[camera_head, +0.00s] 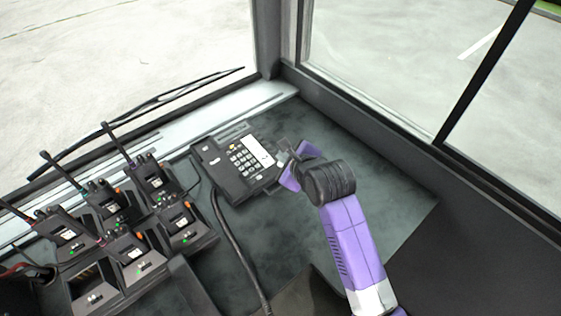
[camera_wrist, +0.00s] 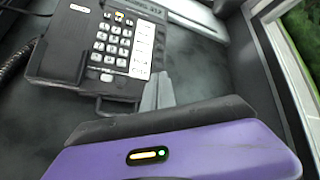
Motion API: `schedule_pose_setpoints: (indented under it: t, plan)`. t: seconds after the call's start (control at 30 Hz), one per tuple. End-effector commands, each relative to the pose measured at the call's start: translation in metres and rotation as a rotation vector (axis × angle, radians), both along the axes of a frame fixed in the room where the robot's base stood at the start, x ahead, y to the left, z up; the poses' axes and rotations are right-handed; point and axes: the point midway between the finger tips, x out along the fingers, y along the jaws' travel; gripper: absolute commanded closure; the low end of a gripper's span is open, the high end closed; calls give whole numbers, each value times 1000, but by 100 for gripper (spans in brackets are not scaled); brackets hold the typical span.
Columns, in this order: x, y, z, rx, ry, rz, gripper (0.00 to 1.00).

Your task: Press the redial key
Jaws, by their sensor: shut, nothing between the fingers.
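The black desk phone (camera_head: 226,183) lies on the dark dashboard top, its handset along its left side. In the wrist view the phone (camera_wrist: 92,84) shows light number keys (camera_wrist: 112,42), a white label strip (camera_wrist: 143,50) and a few small keys around them. The key labels are too small to read, so I cannot tell which is the redial key. My gripper (camera_head: 281,157) is at the phone's right edge, its fingers shut and empty. In the wrist view the grey fingertips (camera_wrist: 159,82) are beside the lower right corner of the phone; I cannot tell whether they touch it.
Several handheld radios (camera_head: 150,175) stand in black chargers left of the phone, some with tall antennas. A black cable (camera_head: 232,240) runs down from the phone. Windows and a dark side wall (camera_head: 480,225) bound the dashboard. The dashboard surface (camera_head: 385,185) right of my arm is clear.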

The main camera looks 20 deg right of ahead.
Motion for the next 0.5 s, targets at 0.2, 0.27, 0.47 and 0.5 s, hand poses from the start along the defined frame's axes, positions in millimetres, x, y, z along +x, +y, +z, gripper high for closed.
schedule_pose_setpoints:
  t: [0.2,0.27,0.47,0.5]
  plan:
    - [-3,-1,25,0,0,0,100]
    - [-3,-1,31,0,-1,-1,100]
    - [-5,-2,44,0,-1,0,100]
    - [-5,-2,44,0,-1,1,100]
